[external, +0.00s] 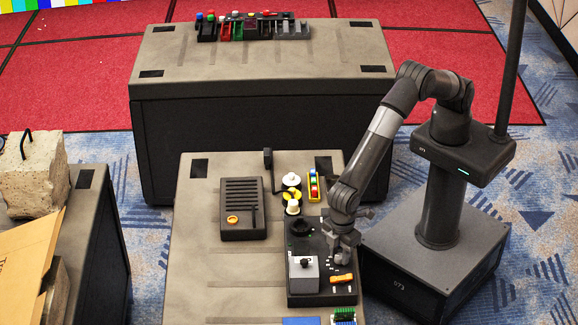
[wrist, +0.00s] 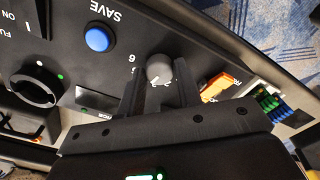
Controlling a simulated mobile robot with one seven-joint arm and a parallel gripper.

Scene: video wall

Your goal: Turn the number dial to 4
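The number dial (wrist: 160,68) is a small grey knob with a pale pointer mark, in the wrist view. It stands on a black control panel (wrist: 200,48). A digit that looks like 6 shows to its left; the other digits are hidden or too small to read. My gripper (wrist: 160,85) has one dark finger on each side of the dial. I cannot tell whether the fingers touch it. In the external view my gripper (external: 345,250) points down over the right side of the black panel (external: 322,292) and hides the dial.
A blue SAVE button (wrist: 97,39) and a large black rotary switch (wrist: 35,86) lie left of the dial. An orange part (wrist: 217,84) and a green connector (wrist: 268,103) lie right. A radio-like box (external: 241,205) and yellow-and-white knobs (external: 292,181) share the table.

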